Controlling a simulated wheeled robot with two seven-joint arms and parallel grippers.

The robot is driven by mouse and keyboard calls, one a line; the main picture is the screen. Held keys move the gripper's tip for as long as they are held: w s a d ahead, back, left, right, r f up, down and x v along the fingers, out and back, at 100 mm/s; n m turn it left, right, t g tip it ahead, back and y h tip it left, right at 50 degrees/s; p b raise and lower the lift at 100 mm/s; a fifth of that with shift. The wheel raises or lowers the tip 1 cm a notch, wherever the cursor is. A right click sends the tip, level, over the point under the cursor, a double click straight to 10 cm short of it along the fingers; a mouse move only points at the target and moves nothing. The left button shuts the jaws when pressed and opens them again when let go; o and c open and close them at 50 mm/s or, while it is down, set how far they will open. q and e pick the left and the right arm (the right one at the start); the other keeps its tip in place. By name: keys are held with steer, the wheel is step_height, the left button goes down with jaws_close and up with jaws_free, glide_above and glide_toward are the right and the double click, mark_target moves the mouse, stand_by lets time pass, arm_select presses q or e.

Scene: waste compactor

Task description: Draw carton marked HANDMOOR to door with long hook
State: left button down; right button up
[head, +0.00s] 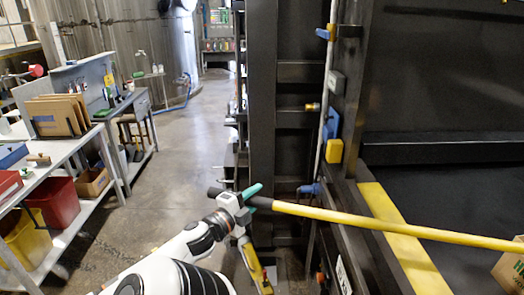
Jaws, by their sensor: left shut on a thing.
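The long hook (400,226) has a yellow pole with a dark grip at its near end. It runs from my left gripper to the right, across the door sill, and into the dark compactor chamber. My left gripper (256,196), with teal fingers, is shut on the dark grip. A brown carton (509,270) is cut off at the right edge, on the chamber floor, with a green mark on its side; no lettering can be read. The pole's far end passes above it and leaves the picture, so the hook tip is hidden. My right gripper is not in view.
The door sill (405,238) has a yellow strip. Dark compactor posts (276,120) with a blue-handled fitting (310,189) stand close beyond my gripper. At left, a workbench (74,148) holds cardboard sheets, with red and yellow bins below. The floor between is clear.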

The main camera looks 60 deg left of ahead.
arm_select(q)
steer(key=shift+s+a+r+p, duration=0.15)
steer(key=shift+s+a, duration=0.25)
steer(key=shift+s, duration=0.55)
steer(key=shift+s+a+f+p, duration=0.15)
steer(key=shift+s+a, duration=0.25)
steer(key=shift+s, duration=0.55)
steer(key=shift+s+a+r+p, duration=0.1)
steer(key=shift+s+a+p, duration=0.25)
steer(key=shift+s, duration=0.6)
steer(key=shift+a+r, duration=0.1)
